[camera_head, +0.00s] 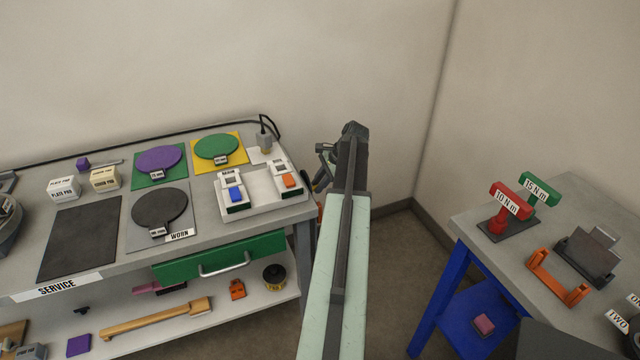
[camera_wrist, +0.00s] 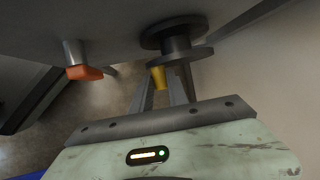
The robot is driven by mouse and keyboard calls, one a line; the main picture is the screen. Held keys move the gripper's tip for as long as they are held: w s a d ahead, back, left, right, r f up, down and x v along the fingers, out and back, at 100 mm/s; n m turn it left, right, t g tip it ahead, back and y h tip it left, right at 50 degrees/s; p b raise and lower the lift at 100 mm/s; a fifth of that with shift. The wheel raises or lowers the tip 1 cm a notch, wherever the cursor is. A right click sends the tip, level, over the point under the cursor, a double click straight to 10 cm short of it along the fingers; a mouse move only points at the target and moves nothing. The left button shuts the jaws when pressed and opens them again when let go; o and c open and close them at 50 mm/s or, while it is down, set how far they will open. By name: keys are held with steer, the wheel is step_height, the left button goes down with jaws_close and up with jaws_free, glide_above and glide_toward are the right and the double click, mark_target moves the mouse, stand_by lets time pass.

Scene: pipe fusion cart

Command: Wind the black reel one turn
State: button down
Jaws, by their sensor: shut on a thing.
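In the wrist view the black reel (camera_wrist: 174,38), with two round flanges and a narrower core, stands out from a grey surface. A yellow handle (camera_wrist: 158,76) sits at its near flange. My gripper (camera_wrist: 163,88) is shut on this yellow handle, with a finger on either side of it. The fingers partly hide the handle. In the head view my arm reaches past the right end of the service bench and hides most of the reel area; I cannot make out the handle there.
An orange handle on a grey stem (camera_wrist: 84,72) is left of the reel in the wrist view. The service bench (camera_head: 50,265) holds discs, boxes and a white tray (camera_head: 258,210). A blue-legged table (camera_head: 475,222) stands at right. Floor between them is clear.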

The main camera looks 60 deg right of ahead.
steer(key=w+d+f+n+t+h+b, duration=0.1)
steer(key=f+n+t+b, duration=0.3)
steer(key=t+b, duration=0.6)
steer(key=w+d+f+n+t+h+b, duration=0.1)
steer(key=f+n+t+b, duration=0.3)
steer(key=b, duration=3.2)
steer(key=w+n+t+h, duration=0.1)
steer(key=n+t, duration=0.1)
steer(key=t, duration=0.5)
steer(key=shift+w+d+f+n+t+h, duration=0.2)
steer(key=shift+w+n+t+h, duration=0.1)
steer(key=shift+r, duration=0.1)
steer(key=c, duration=1.3)
jaws_free()
